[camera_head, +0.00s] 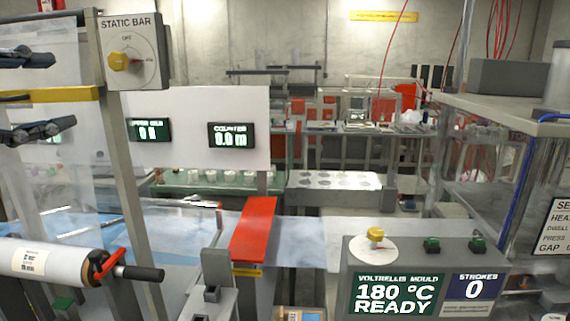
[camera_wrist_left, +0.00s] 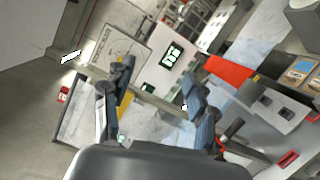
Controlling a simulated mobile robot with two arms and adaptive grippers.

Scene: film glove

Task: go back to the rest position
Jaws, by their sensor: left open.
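My left gripper (camera_head: 63,91) comes in at the left edge of the head view. Its two dark fingers are spread apart, one above the other, with nothing held between them. It is raised near the static bar panel (camera_head: 134,50), which has a yellow knob, and a yellow bar (camera_head: 50,95) shows behind the fingers. In the left wrist view the open gripper (camera_wrist_left: 158,72) also shows, its fingers apart and empty. My right gripper is in neither view.
A film roll (camera_head: 45,262) with a red lever lies at the lower left. A red plate (camera_head: 254,229) stands mid-front. The mould control box (camera_head: 425,262) reads 180 °C READY, strokes 0. The counter display (camera_head: 231,135) reads 0.0 m. A metal-framed bench fills the right.

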